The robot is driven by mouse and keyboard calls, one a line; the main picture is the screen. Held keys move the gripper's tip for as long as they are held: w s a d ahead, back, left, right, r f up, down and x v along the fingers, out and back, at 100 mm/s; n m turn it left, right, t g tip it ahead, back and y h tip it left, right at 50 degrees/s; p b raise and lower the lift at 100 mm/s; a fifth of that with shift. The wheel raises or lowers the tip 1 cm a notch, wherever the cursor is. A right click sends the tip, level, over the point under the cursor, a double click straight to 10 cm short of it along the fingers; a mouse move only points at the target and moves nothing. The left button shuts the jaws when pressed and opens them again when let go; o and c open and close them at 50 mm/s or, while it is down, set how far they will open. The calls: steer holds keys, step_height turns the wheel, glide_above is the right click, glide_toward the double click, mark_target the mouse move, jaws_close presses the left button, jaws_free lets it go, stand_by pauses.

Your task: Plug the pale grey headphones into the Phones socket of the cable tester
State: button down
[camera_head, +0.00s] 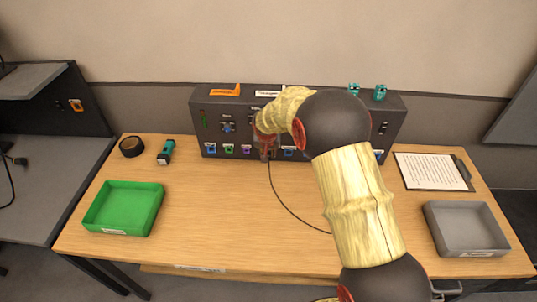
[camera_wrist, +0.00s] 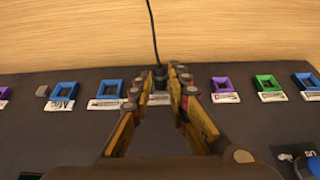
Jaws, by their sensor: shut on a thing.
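The cable tester (camera_head: 300,110) looks to be the long dark box at the back of the table, with a row of coloured sockets low on its front. My gripper (camera_head: 267,155) is at that row, between a purple socket (camera_wrist: 221,84) and a blue socket (camera_wrist: 109,89). In the wrist view my gripper (camera_wrist: 160,84) is shut on a dark plug (camera_wrist: 159,72) with a black cable (camera_wrist: 152,28). The plug is over a white label; the socket there is hidden, and I cannot tell whether the plug is inside it. No pale grey headphones show; the cable (camera_head: 290,210) runs behind my arm.
A green tray (camera_head: 95,218) stands at the left, a grey tray (camera_head: 433,225) at the right. A clipboard (camera_head: 432,170), a teal tool (camera_head: 167,150) and a black roll (camera_head: 132,146) lie near the back. The left-centre tabletop is clear.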

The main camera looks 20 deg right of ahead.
steer(key=shift+w+r, duration=0.1)
steer(key=shift+w, duration=0.05)
steer(key=c, duration=2)
jaws_free()
steer(key=shift+w+d, duration=0.1)
steer(key=shift+d, duration=0.05)
steer(key=o, duration=0.4)
steer(key=shift+c, duration=0.2)
steer(key=v, duration=1.2)
steer(key=s+f+n+g, duration=0.2)
steer(key=s+n, duration=0.1)
steer(key=s, duration=0.8)
steer(key=s+r+t, duration=0.1)
steer(key=s+r, duration=0.4)
steer(key=s, duration=0.4)
steer(key=s+r+t+y, duration=0.1)
steer(key=s+r, duration=0.5)
steer(key=s, duration=0.3)
steer(key=s+r+t, duration=0.1)
steer(key=s+r, duration=0.4)
steer(key=s, duration=0.4)
steer(key=shift+s+d+r+n, duration=0.25)
steer(key=shift+s+n, duration=0.15)
